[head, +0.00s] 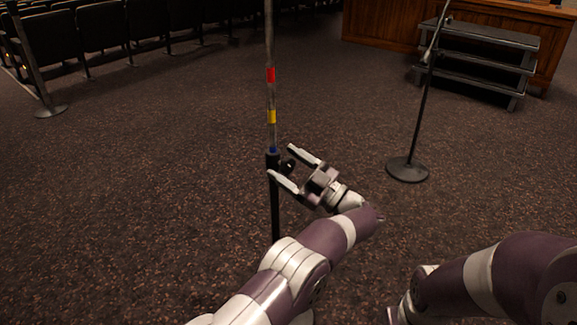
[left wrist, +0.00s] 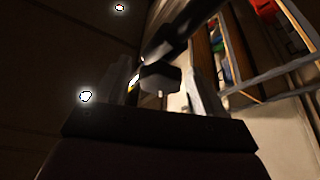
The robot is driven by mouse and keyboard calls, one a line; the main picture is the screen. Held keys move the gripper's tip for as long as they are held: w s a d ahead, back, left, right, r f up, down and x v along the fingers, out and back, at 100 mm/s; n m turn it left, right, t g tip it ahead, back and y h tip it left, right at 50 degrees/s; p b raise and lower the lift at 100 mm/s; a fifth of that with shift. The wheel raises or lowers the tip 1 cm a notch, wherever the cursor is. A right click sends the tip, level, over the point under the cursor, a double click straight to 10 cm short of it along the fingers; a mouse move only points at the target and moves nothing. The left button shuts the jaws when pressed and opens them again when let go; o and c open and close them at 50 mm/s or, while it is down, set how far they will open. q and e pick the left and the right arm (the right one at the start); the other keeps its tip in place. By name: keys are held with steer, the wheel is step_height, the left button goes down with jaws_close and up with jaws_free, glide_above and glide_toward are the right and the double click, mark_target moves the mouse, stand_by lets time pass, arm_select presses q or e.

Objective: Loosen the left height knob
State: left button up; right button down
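The left stand (head: 271,95) is a thin upright pole with red, yellow and blue bands. A black collar (head: 272,160) sits below the blue band. The dark height knob (head: 288,163) sticks out from the collar to the right. My left gripper (head: 281,161) is open, with one finger on each side of the knob. In the left wrist view the dark knob (left wrist: 160,78) shows between the two fingers, with gaps that look clear on both sides; contact cannot be confirmed. My right arm enters at the lower right, and its gripper is not in view.
A second stand (head: 408,168) with a round black base is to the right. Dark steps (head: 478,50) and a wooden desk (head: 385,25) are at the back right. Seats (head: 105,25) and a post (head: 50,110) are at the left. Carpet between is clear.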

arm_select(q)
steer(key=shift+d, duration=0.1)
steer(key=v, duration=1.2)
steer(key=shift+s+d, duration=0.15)
steer(key=shift+d, duration=0.05)
steer(key=shift+f, duration=0.1)
